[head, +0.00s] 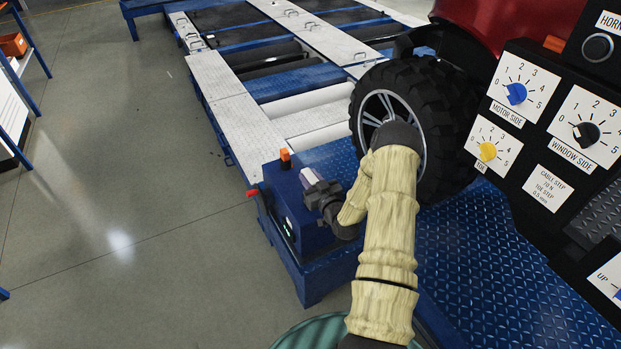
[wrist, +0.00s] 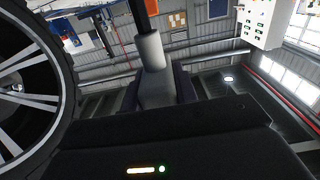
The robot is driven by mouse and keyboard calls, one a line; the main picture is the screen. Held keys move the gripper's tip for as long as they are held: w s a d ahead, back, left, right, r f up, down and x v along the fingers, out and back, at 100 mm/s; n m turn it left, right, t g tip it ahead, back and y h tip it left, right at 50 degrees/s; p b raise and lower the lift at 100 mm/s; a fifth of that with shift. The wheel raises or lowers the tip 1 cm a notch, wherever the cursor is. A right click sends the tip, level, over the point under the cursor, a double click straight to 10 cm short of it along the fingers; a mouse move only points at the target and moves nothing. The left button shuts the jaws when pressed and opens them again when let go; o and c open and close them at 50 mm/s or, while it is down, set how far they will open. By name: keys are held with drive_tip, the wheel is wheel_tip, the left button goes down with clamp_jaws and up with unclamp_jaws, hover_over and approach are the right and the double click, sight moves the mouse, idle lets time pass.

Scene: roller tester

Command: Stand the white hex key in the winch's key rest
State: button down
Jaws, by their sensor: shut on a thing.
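The winch (head: 290,222) is a dark blue box at the near corner of the roller tester in the head view. An orange piece (head: 285,157) stands on top at its back. My gripper (head: 318,190) is at the winch's upper right and shut on the white hex key (head: 309,178), whose pale end shows beyond the fingers. In the wrist view the key's white cylinder (wrist: 150,50) with a dark shaft sticks out past my gripper (wrist: 155,88). The key rest cannot be made out. I cannot tell whether the key touches the winch.
A large black tyre (head: 425,120) stands close to the right of my arm. A dial panel (head: 550,125) hangs at the right. A red knob (head: 252,193) juts from the winch's left side. The grey floor (head: 120,220) at left is clear.

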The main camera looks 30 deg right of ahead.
drive_tip(key=shift+w+f+b, duration=0.1)
drive_tip(key=shift+f+b, duration=0.75)
drive_tip(key=shift+f, duration=0.3)
drive_tip(key=shift+f, duration=0.1)
drive_tip(key=shift+d+f, duration=0.1)
drive_tip(key=c, duration=1.4)
unclamp_jaws()
drive_tip(key=shift+d, duration=0.1)
drive_tip(key=o, duration=0.4)
drive_tip(key=shift+a, duration=0.3)
drive_tip(key=shift+s, duration=0.2)
